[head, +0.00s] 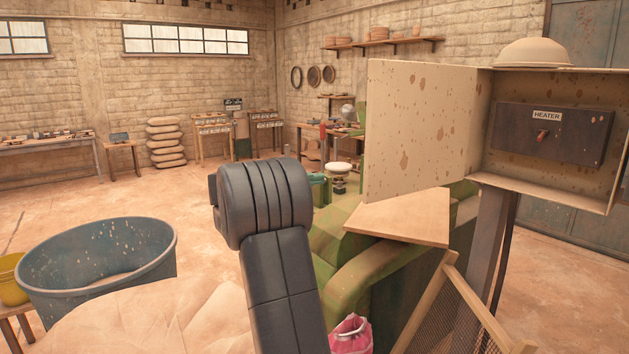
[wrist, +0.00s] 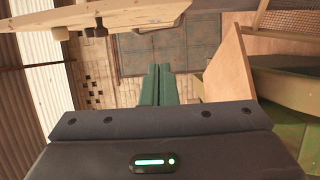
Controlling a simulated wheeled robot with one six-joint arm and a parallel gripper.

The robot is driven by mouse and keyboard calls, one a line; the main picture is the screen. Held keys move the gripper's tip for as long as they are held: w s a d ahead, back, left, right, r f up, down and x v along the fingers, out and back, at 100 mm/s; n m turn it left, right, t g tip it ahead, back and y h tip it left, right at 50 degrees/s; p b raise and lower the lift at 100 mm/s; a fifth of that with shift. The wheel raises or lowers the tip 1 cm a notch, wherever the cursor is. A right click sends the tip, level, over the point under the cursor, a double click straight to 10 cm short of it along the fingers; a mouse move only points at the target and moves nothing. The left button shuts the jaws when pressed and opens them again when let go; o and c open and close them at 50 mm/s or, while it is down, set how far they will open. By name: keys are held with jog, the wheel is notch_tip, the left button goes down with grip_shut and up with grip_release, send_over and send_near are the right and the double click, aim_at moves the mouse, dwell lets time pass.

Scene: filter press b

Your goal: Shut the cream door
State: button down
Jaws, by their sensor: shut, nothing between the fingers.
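The cream door (head: 420,130), speckled with brown rust spots, stands wide open to the left of its cream box (head: 545,183). Inside the box is a dark panel labelled HEATER (head: 555,132) with a small red switch (head: 542,136). In the wrist view my gripper (wrist: 157,70) has its two green fingers together, with nothing between them.
An upturned bowl (head: 533,52) sits on the box. A dark post (head: 490,240) supports it. Below the door are a wooden board (head: 400,217) and green machinery (head: 370,280). A framed mesh (head: 465,315) leans in front. A blue tub (head: 100,265) stands at left.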

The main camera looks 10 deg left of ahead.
jog(key=d+p, duration=0.2)
jog(key=d, duration=0.7)
jog(key=shift+d, duration=0.4)
jog(key=shift+f, duration=0.15)
